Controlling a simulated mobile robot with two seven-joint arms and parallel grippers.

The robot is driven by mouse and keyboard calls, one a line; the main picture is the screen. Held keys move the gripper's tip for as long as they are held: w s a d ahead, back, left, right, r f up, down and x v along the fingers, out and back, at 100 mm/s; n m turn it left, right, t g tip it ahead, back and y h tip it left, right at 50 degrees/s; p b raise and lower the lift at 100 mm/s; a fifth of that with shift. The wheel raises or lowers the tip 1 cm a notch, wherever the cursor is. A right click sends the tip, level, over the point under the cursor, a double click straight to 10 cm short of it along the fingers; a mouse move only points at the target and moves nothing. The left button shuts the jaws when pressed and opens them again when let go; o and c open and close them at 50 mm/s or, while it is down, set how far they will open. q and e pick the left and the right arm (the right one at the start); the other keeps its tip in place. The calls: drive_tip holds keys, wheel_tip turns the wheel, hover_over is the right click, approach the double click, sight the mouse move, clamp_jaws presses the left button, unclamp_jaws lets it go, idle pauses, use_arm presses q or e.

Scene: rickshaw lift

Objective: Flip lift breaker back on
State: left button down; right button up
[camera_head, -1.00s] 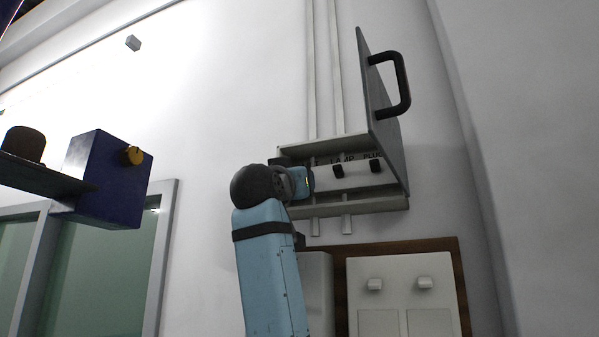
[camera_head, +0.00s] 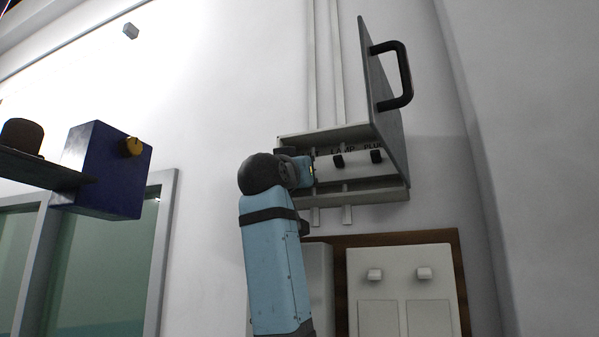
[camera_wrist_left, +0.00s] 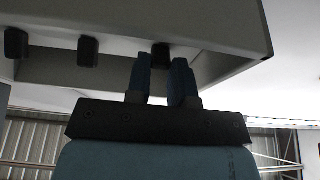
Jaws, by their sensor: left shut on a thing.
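The grey breaker box (camera_head: 380,196) is on the wall with its lid (camera_head: 376,90) raised. Its panel has black switches under the labels LAMP (camera_head: 338,160) and PLUG (camera_head: 376,156). My left gripper (camera_head: 308,171) is at the left end of the panel and hides what is there in the head view. In the left wrist view, my left gripper (camera_wrist_left: 161,85) has its two blue fingers on either side of a third black switch (camera_wrist_left: 161,54), shut on it. The other two switches (camera_wrist_left: 88,50) show to its left. The third switch's label is hidden. My right gripper is not in view.
The lid has a black handle (camera_head: 404,75). Below the box is a wooden board (camera_head: 455,262) with a white switch plate (camera_head: 400,290). Pipes run up the wall above the box.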

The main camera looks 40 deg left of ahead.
use_arm(q)
drive_tip(key=shift+r, duration=0.1)
drive_tip(key=shift+w+r+g+h, duration=0.1)
drive_tip(key=shift+r+g+h, duration=0.35)
drive_tip(key=shift+g, duration=1.15)
drive_tip(key=shift+r+g+h, duration=0.3)
drive_tip(key=shift+r+g, duration=0.3)
drive_tip(key=shift+g, duration=1)
drive_tip(key=shift+w+r+g+h, duration=0.1)
drive_tip(key=shift+r+g+h, duration=0.35)
drive_tip(key=shift+g, duration=1.15)
drive_tip(key=shift+r, duration=0.15)
drive_tip(key=c, duration=1)
unclamp_jaws()
drive_tip(key=shift+s, duration=0.1)
